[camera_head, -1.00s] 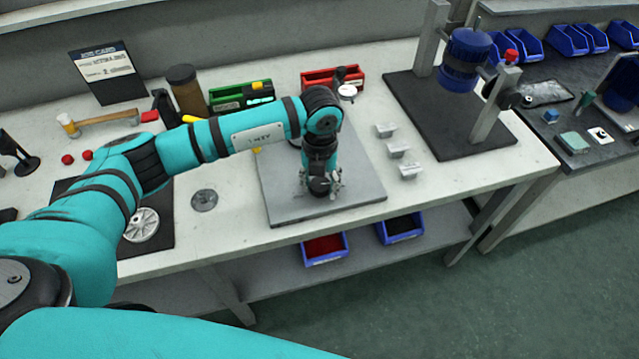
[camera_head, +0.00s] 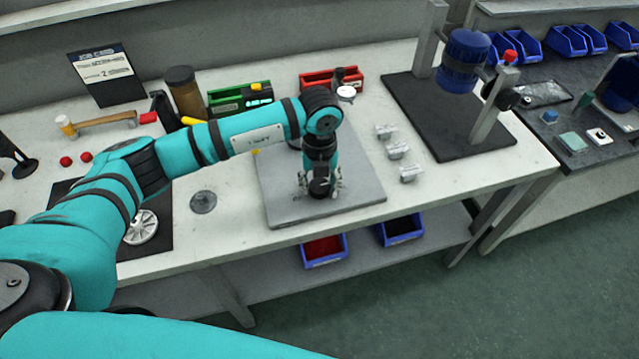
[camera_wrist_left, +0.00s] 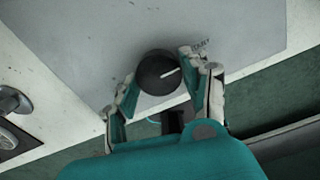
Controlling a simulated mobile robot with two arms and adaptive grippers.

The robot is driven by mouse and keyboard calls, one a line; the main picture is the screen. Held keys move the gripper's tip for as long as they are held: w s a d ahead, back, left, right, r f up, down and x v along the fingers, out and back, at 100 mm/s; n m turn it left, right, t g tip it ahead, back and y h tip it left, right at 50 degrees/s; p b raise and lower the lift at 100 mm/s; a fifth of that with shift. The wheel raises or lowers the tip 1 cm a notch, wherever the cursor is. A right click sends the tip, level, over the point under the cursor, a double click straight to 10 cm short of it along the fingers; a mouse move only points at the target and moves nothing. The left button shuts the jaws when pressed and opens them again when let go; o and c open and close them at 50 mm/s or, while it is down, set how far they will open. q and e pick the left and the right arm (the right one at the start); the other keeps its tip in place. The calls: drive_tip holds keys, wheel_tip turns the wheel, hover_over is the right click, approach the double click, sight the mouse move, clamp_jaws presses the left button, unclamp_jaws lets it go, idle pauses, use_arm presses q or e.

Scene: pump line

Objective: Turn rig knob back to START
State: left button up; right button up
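The rig knob (camera_wrist_left: 155,76) is round and black with a white pointer line. In the left wrist view the line points right and slightly up, below the START lettering (camera_wrist_left: 200,44) on the plate. The knob also shows in the head view (camera_head: 319,188), on the grey plate (camera_head: 285,208). My left gripper (camera_head: 320,186) points down over it. In the left wrist view its fingers (camera_wrist_left: 158,68) stand on both sides of the knob, very close to it. Whether both press on it is not clear. My right gripper is out of view.
A job card (camera_head: 103,75) stands at the back left, near a hammer (camera_head: 105,121). Green (camera_head: 240,99) and red (camera_head: 330,79) bins line the back. Several metal blocks (camera_head: 398,151) sit right of the plate. A pump stand (camera_head: 448,120) stands farther right.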

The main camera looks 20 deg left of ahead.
sight(320, 187)
use_arm(q)
drive_tip(key=o, duration=0.4)
drive_tip(key=shift+c, duration=0.2)
wheel_tip(320, 187, up, 12)
idle(0.6)
